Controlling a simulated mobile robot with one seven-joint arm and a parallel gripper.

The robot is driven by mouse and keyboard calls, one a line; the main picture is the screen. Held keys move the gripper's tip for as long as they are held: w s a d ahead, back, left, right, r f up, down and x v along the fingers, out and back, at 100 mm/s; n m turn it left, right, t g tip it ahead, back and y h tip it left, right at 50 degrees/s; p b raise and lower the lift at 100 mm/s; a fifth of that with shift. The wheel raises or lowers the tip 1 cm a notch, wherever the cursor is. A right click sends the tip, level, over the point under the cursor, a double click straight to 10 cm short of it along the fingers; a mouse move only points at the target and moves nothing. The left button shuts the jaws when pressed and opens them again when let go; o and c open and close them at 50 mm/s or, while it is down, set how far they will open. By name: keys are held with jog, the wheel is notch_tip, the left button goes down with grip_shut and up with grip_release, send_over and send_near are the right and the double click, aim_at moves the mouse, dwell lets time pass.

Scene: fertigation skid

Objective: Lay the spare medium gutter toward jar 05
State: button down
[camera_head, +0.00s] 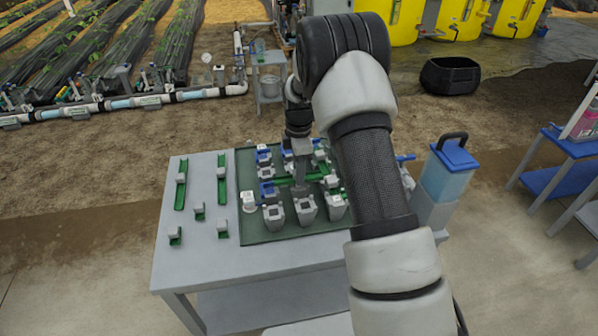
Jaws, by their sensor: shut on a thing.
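My gripper (300,186) is low over the dark green mat (262,236) on the grey table, its fingers pointing down. It is shut on a green gutter (283,181) that lies roughly across the picture among the jars. The fingers hide part of this gutter, and I cannot tell whether it rests on anything. Grey square-topped jars (305,208) stand in the mat's front row, with more jars and blue parts (264,153) behind. No jar number is readable, so I cannot tell which is jar 05.
Left of the mat, a long green gutter (180,192), another gutter (222,187) and several small grey-and-green pieces (198,211) lie on the table. A blue-lidded water container (446,178) stands at the right. My arm hides the mat's right side. The table's front left is clear.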

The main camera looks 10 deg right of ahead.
jog(key=shift+f, duration=0.5)
jog(key=c, duration=1.5)
grip_release()
